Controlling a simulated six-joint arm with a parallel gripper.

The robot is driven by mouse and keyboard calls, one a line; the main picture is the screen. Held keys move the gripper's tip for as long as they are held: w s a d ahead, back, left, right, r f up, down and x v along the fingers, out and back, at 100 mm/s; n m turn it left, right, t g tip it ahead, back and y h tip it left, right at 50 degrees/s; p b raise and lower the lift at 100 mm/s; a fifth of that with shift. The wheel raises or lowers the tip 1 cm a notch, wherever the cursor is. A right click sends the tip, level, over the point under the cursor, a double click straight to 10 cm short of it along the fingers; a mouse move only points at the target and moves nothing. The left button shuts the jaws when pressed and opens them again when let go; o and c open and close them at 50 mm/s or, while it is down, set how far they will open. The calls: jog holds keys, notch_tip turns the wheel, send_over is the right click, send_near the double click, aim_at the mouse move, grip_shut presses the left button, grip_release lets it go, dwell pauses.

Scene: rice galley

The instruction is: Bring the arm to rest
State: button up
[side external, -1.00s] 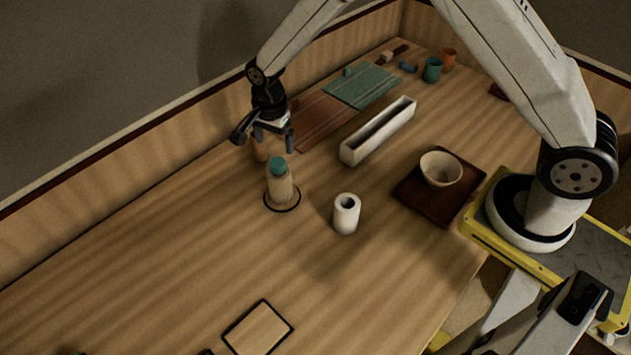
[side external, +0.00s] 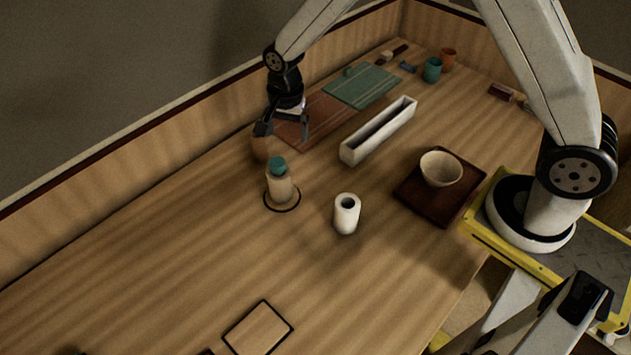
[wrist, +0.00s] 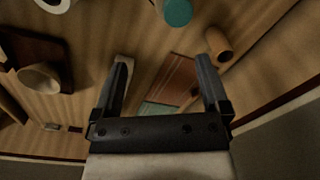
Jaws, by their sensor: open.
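My gripper (side external: 284,128) is open and empty. It is in the air over the back left part of the table, above and behind the bottle with the teal cap (side external: 280,184). In the wrist view my gripper (wrist: 165,80) shows its two fingers spread apart with nothing between them but the table and mats far below. The bottle stands upright inside a dark ring on the table, apart from my gripper. A brown cup (side external: 261,147) stands below my gripper, near the back wall, and also shows in the wrist view (wrist: 218,42).
A white cylinder (side external: 346,215) stands right of the bottle. A long white trough (side external: 352,153), a green mat (side external: 362,87) and a reddish mat (side external: 312,130) lie behind. A bowl (side external: 441,169) sits on a dark tray (side external: 419,209). The table's front left is mostly clear.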

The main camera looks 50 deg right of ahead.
jog(key=s+d+r+n, duration=0.2)
jog(key=s+n, duration=0.2)
jog(key=s, duration=0.2)
jog(key=s+d+r+n+t, duration=0.1)
jog(key=s+d+r+n, duration=0.1)
jog(key=s, duration=0.4)
jog(key=s+d+r+n+t, duration=0.1)
jog(key=s+d+r+n, duration=0.2)
jog(key=s+d+n, duration=0.1)
jog(key=shift+s+d+n, duration=0.25)
jog(key=shift+s+n, duration=0.65)
jog(key=shift+n, duration=0.2)
